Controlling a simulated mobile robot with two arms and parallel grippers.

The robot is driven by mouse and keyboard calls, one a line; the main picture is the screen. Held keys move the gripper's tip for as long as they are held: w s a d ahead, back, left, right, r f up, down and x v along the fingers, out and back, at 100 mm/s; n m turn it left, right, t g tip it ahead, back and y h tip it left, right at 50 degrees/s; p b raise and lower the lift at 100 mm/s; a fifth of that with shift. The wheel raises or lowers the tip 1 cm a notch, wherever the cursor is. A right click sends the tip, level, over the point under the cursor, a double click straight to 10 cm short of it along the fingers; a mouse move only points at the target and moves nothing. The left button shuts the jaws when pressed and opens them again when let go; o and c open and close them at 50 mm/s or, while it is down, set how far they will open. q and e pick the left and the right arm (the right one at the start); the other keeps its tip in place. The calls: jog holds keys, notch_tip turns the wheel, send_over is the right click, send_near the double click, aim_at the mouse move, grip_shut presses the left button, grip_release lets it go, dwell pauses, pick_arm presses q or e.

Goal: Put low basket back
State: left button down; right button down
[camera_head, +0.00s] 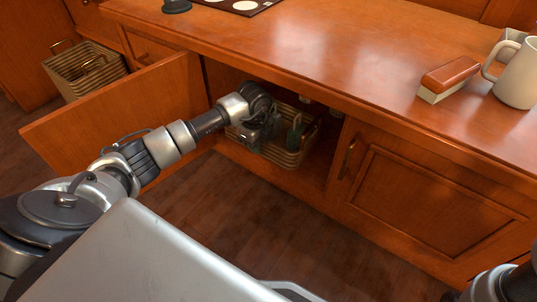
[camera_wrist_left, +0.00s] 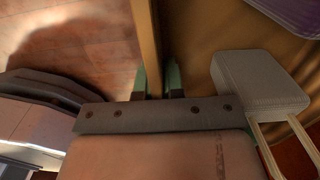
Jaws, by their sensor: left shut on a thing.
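The low basket (camera_head: 284,157), woven and tan, is inside the open lower cupboard, at its floor. My left arm reaches in through the opening, and my left gripper (camera_head: 262,132) is at the basket's near left side. In the left wrist view the green fingertips of my left gripper (camera_wrist_left: 157,82) are shut on the basket's rim (camera_wrist_left: 148,40), one on each side of it. A grey block-like thing (camera_wrist_left: 260,82) shows to the right of the rim. The basket's far side is partly hidden in shadow. My right gripper is out of view.
The open cupboard door (camera_head: 115,110) stands to the left of my arm. A closed door (camera_head: 430,205) is on the right. The counter above bears a brush-like block (camera_head: 449,78) and a white mug (camera_head: 517,75). Another basket (camera_head: 85,72) is at far left.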

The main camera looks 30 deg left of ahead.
pick_arm(q)
notch_tip(320, 180, down, 9)
jog(key=b, duration=0.6)
jog(key=shift+b, duration=0.3)
jog(key=shift+f, duration=0.2)
jog(key=c, duration=1.2)
grip_release()
jog(key=shift+s, duration=0.1)
jog(key=shift+c, duration=0.2)
